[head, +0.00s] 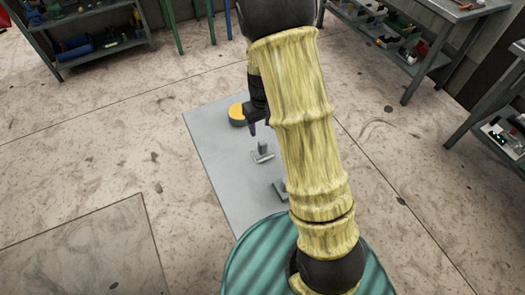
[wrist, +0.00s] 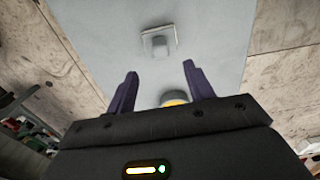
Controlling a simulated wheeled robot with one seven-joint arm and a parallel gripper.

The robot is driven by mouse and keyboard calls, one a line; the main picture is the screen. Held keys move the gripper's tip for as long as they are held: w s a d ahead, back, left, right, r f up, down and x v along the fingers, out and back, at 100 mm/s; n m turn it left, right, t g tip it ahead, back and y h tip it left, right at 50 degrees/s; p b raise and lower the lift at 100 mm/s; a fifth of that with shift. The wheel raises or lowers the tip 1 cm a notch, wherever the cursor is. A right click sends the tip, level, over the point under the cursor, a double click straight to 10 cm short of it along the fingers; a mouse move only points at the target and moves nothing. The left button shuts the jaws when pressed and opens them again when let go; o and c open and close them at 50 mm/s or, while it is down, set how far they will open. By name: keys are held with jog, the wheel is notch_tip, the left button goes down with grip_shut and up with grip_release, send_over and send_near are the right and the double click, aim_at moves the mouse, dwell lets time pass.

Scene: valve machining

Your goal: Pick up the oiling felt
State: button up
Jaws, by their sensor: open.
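I cannot tell for sure which small object is the oiling felt. A grey block on a flat pale base (head: 262,152) stands on the grey table top; it also shows in the wrist view (wrist: 158,42), beyond the fingertips. A round orange-yellow piece (head: 237,113) lies beside my gripper in the head view. In the wrist view a round yellow piece with a grey rim (wrist: 173,99) shows low between the fingers, partly hidden by the gripper body. My gripper (head: 253,129), with purple fingers, is open and empty above the table; it also shows in the wrist view (wrist: 160,76).
A dark green piece (head: 279,189) on the grey table top (head: 215,145) is partly hidden by my arm. Shelves with parts stand at the back left (head: 95,45) and a bench at the back right (head: 420,45). The table's left side is bare.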

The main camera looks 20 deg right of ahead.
aim_at(262, 142)
notch_tip(262, 142, down, 7)
jog(key=shift+r, duration=0.1)
dwell(0.3)
jog(key=shift+f, duration=2.7)
jog(key=c, duration=1.1)
jog(key=shift+r, duration=0.15)
notch_tip(262, 142, up, 10)
jog(key=shift+f, duration=0.1)
